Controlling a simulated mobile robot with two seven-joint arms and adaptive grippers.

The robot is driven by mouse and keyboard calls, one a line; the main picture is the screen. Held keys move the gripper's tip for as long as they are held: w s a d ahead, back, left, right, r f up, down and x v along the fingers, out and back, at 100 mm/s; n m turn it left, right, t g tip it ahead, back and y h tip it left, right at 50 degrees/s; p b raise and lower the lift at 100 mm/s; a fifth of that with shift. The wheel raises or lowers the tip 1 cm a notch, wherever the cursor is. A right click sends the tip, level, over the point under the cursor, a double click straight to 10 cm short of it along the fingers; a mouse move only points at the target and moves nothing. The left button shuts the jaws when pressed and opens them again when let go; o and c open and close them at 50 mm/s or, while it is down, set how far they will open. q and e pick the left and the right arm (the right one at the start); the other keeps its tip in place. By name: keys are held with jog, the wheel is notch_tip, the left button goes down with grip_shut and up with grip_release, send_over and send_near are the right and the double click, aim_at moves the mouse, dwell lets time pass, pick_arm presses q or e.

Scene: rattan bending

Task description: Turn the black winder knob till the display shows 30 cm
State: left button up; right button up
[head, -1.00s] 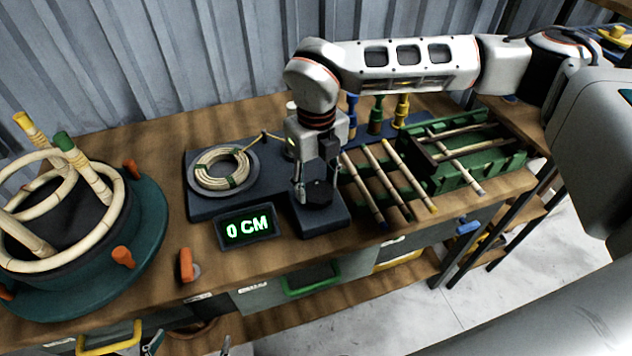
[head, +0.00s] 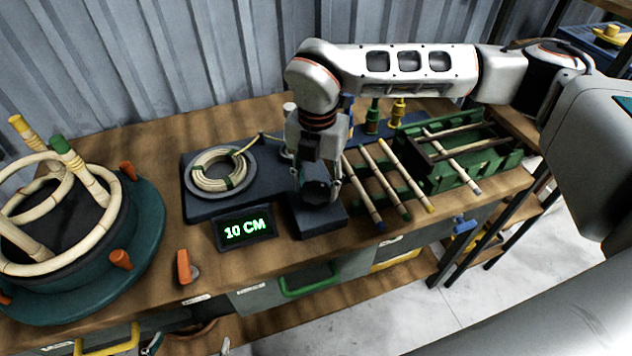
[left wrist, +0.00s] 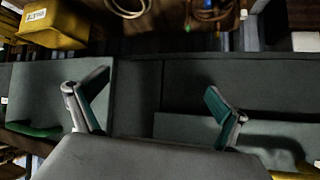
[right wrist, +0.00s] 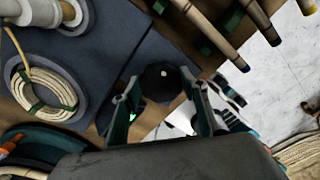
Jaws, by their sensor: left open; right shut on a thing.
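The black winder knob (right wrist: 163,82) sits between the fingers of my right gripper (right wrist: 165,100) in the right wrist view. In the head view my right gripper (head: 318,192) points down and is shut on the knob (head: 315,190), partly covering it. The display (head: 245,229) in front of the winder base reads 10 CM in green. A coil of pale rattan (head: 221,169) lies on the dark winder base (head: 205,206), with a strand leading right to a post. My left gripper (left wrist: 155,100) is open and empty in the left wrist view, facing drawer fronts; it is outside the head view.
Several poles (head: 392,180) lie on a green rack right of the winder. A teal round form (head: 150,225) with bent rattan and orange clamps stands at left. An orange-handled clamp (head: 184,266) is near the bench's front edge.

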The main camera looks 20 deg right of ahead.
aim_at(319, 190)
jog(key=m, duration=0.4)
jog(key=shift+s+d+m, duration=0.1)
jog(key=shift+s+m, duration=0.05)
jog(key=shift+m, duration=0.25)
jog(key=shift+s+m, duration=0.1)
jog(key=shift+m, duration=2.1)
jog(key=o, duration=1.1)
jog(key=shift+r, duration=0.1)
notch_tip(319, 190, up, 12)
jog(key=shift+f, duration=0.1)
